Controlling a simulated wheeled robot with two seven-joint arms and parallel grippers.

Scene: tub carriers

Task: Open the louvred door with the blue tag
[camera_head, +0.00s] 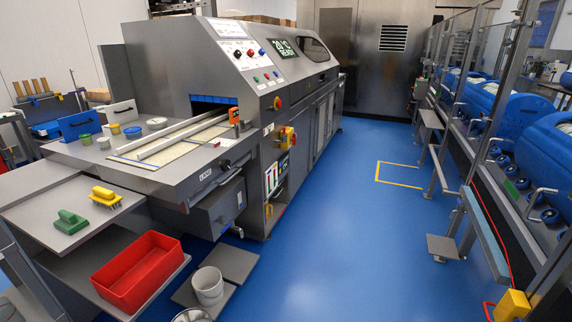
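Grey upright door panels (322,126) line the long side of the grey machine (170,62), facing the blue aisle. They look closed from here, at a steep angle. Louvre slats and a blue tag on them are too small to make out. A louvred vent (393,38) shows on the steel wall at the far end, with no blue tag visible on it. Neither of my grippers is in view.
The blue floor (330,235) is open along the aisle, with a yellow floor marking (398,174). A red tub (136,270), a white bucket (208,286) and a grey drawer unit (215,207) stand at left. Railings and blue drums (505,117) bound the right.

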